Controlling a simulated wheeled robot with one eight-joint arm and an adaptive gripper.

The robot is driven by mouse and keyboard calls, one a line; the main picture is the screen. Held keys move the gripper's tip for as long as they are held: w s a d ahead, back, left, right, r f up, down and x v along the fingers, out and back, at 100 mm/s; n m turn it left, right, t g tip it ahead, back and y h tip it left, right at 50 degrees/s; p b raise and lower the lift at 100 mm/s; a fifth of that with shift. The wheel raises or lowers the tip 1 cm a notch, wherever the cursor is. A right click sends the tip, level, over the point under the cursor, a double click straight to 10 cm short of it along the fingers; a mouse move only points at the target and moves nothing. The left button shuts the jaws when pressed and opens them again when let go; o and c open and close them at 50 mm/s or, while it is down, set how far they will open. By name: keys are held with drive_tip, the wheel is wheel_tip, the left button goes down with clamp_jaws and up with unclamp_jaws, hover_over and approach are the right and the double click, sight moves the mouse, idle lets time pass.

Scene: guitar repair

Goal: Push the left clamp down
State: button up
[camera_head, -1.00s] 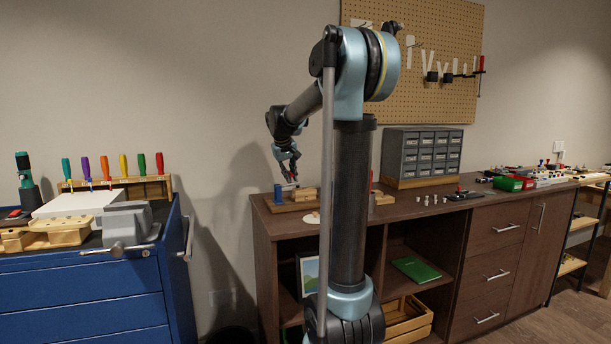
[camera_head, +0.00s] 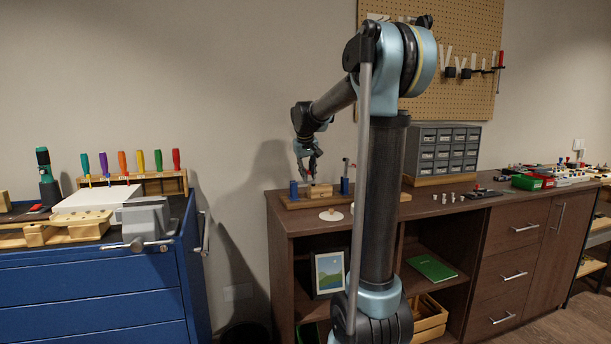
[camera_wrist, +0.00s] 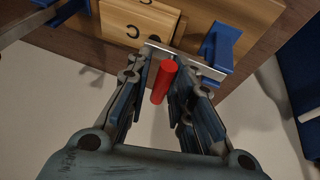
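The left clamp has a blue base (camera_wrist: 218,45), a flat metal bar (camera_wrist: 200,66) and a red handle (camera_wrist: 163,82). In the wrist view the handle points towards the camera, between the two fingers of my gripper (camera_wrist: 160,62). The fingers stand partly apart, with gaps visible beside the handle. In the head view my gripper (camera_head: 311,166) hangs just above and right of the left clamp's blue base (camera_head: 293,190). The red handle is too small to make out there. The other clamp (camera_head: 344,186) is at the right, with its red-tipped lever (camera_head: 348,163) raised.
A wooden block (camera_wrist: 135,22) with dark horseshoe marks lies between the clamps; it also shows in the head view (camera_head: 319,191). A round white disc (camera_head: 331,214) lies in front on the brown cabinet top (camera_head: 425,203). A blue tool cabinet (camera_head: 90,285) stands left, across a gap.

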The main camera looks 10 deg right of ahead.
drive_tip(key=shift+a, duration=0.1)
drive_tip(key=v, duration=1.1)
drive_tip(key=shift+s+r, duration=0.15)
drive_tip(key=shift+r, duration=0.2)
drive_tip(key=s+d+f+m+g, duration=0.1)
drive_tip(key=s+d+f, duration=0.2)
drive_tip(key=s+f, duration=1.3)
drive_tip(key=s+d+f+m+g+y, duration=0.1)
drive_tip(key=s+d+f, duration=0.3)
drive_tip(key=s+f, duration=1.3)
drive_tip(key=s, duration=0.6)
drive_tip(key=shift+d+m+g, duration=0.3)
